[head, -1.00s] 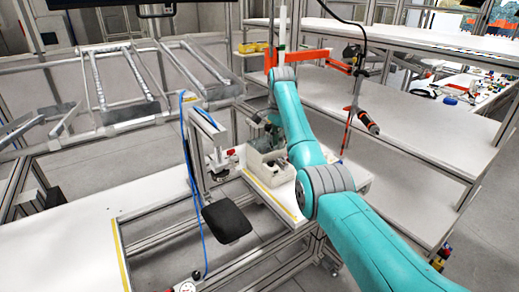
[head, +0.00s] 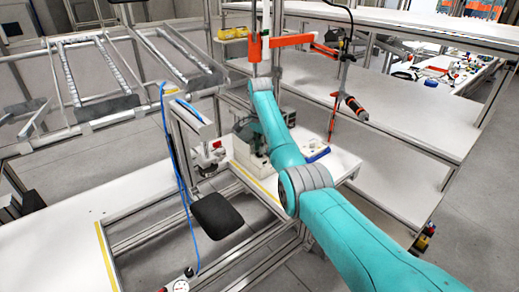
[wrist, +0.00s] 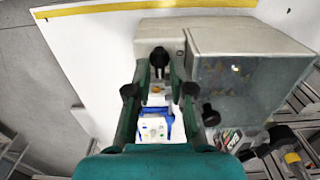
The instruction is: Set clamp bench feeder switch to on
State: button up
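A pale machine housing (wrist: 160,38) with a black knob-like switch (wrist: 159,57) shows in the wrist view, joined to a grey box with a see-through front (wrist: 235,85). I cannot read the switch's position. My gripper (wrist: 160,68) is open, its two dark fingers apart on either side of the switch in the picture, with nothing held. I cannot tell whether a finger touches the switch. In the head view the pale housing (head: 243,156) stands on the white bench, partly hidden by my teal arm. My gripper shows only as a dark shape there.
A blue-and-white item (wrist: 153,128) lies below the fingers in the wrist view. A black seat-like pad (head: 217,215) and blue hose (head: 178,160) stand left of the bench. An orange-jointed tool arm (head: 300,42) hangs behind. White shelves (head: 400,120) are at right.

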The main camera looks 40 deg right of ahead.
jog(key=shift+f, duration=0.6)
grip_shut()
jog(key=shift+n, duration=0.3)
jog(key=n, duration=1.1)
jog(key=shift+n, duration=0.3)
jog(key=n, duration=0.5)
jog(key=shift+n, duration=0.3)
